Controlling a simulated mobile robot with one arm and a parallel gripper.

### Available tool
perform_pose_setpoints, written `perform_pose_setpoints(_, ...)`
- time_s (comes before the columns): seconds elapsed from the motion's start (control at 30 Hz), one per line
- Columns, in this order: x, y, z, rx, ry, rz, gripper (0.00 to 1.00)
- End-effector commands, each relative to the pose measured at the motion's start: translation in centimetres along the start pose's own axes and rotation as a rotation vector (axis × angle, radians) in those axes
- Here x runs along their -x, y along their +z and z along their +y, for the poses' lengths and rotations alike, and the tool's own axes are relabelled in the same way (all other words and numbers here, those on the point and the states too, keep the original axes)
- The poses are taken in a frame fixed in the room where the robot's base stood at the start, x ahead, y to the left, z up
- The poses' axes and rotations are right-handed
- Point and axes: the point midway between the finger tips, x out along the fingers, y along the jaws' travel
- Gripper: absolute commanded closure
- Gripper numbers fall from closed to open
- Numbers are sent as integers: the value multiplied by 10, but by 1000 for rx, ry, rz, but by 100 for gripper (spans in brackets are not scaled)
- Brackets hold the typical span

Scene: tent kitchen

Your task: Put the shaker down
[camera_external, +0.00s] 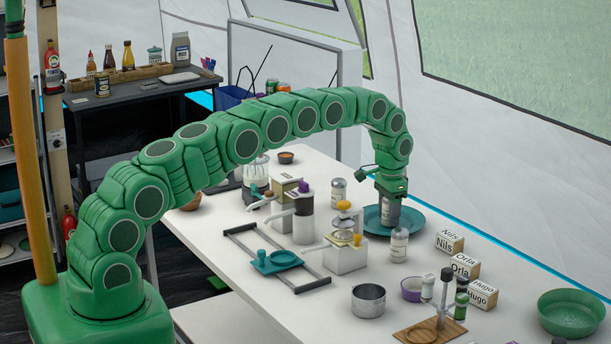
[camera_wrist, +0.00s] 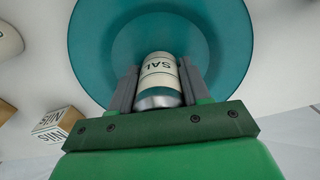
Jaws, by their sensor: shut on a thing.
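My gripper (camera_external: 389,214) reaches down over a round teal plate (camera_external: 426,220) on the white table. In the wrist view, my gripper (camera_wrist: 157,82) is shut on the shaker (camera_wrist: 160,78), a small cylinder with a cream label reading "SAL" and a metallic end. The teal plate (camera_wrist: 232,45) fills the background behind the shaker. In the external view the fingers and arm mostly hide the held shaker. I cannot tell whether its base touches the plate.
A labelled jar (camera_external: 399,246) stands just in front of the plate. Name blocks "Nils" (camera_external: 449,242), "Orla" (camera_external: 465,267) and "Hugo" (camera_external: 483,294) stand to the right. A lever device (camera_external: 345,257) stands left of the jar.

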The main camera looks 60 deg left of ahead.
Motion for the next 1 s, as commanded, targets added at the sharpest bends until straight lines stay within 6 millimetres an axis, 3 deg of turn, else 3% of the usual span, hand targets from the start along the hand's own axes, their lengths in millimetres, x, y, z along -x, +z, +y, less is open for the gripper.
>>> perform_pose_setpoints(0.2, -3, 0, 0, 0, 0, 0, 86)
perform_pose_setpoints(0.23, -2, 0, 0, 0, 0, 1, 49)
perform_pose_setpoints(0.37, -2, 0, 0, 0, 0, 1, 29)
perform_pose_setpoints(0.77, 0, 0, 0, 0, 0, 1, 28)
perform_pose_setpoints(1.0, 22, -1, 0, 0, -1, 2, 28)
